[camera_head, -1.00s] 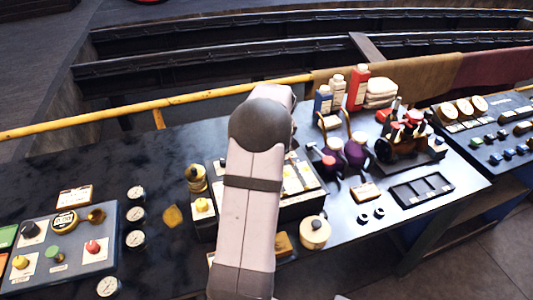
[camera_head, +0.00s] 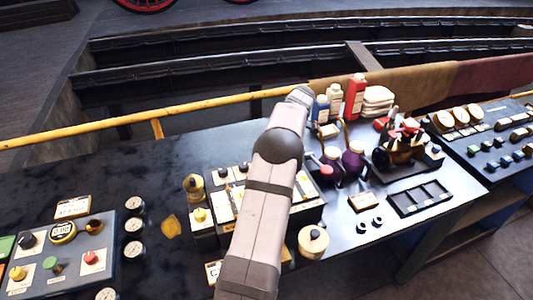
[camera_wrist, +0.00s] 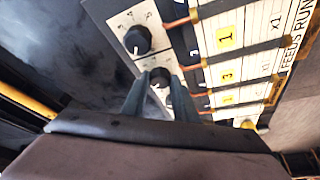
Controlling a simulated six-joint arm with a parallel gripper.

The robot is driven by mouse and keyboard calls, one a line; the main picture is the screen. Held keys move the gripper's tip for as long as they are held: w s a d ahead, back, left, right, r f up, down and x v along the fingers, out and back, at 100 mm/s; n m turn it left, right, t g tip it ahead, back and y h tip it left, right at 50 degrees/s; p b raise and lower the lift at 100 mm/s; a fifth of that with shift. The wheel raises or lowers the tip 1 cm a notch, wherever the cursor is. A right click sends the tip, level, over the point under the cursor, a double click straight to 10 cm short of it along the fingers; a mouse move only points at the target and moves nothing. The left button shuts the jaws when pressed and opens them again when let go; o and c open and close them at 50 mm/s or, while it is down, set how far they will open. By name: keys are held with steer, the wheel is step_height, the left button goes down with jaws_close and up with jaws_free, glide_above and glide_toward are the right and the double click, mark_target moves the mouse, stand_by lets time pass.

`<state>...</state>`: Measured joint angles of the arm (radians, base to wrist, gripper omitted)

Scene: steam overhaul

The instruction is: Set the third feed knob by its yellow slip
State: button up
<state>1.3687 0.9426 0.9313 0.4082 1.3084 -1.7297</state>
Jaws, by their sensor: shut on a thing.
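The feed panel (camera_head: 228,228) stands on the bench, partly covered by my arm in the head view. Small dark knobs (camera_head: 222,173) show along its far edge. In the wrist view, one black knob (camera_wrist: 137,40) with a white pointer stands free on a pale numbered dial. Another dark knob (camera_wrist: 160,76) sits between the fingertips of my gripper (camera_wrist: 158,80), which is shut on it. Its pointer cannot be read. Yellow slips lie in rows beside the knobs: one reads 1 (camera_wrist: 226,37), another 3 (camera_wrist: 229,75). My gripper is hidden in the head view.
Left of the panel are a brass-topped fitting (camera_head: 194,187), gauges (camera_head: 134,225) and a control box (camera_head: 60,260). Right are purple jugs (camera_head: 352,160), bottles (camera_head: 355,97), a round lidded pot (camera_head: 313,241) and a dark tray (camera_head: 420,196). A yellow rail (camera_head: 200,107) runs behind.

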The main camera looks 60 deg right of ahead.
steer(key=shift+d+r+n+y+p, duration=0.1)
steer(key=shift+r+n+y+p, duration=0.1)
steer(key=shift+n+p, duration=0.4)
steer(key=shift+r+n+y+p, duration=0.1)
steer(key=shift+n+y+p, duration=0.1)
steer(key=shift+n+p, duration=0.4)
steer(key=shift+f+n+g+p, duration=0.15)
steer(key=shift+n+g+p, duration=0.15)
steer(key=shift+n+p, duration=0.35)
steer(key=shift+f+p, duration=0.1)
steer(key=shift+p, duration=0.35)
steer(key=o, duration=1.1)
steer(key=shift+c, duration=0.2)
steer(key=shift+y, duration=0.3)
steer(key=shift+w+d+r+b, duration=0.1)
steer(key=shift+r+b, duration=0.25)
steer(key=shift+r, duration=0.35)
step_height(320, 180, up, 7)
steer(key=shift+f+p, duration=0.2)
steer(key=shift+p, duration=1.05)
steer(key=shift+r+p, duration=1)
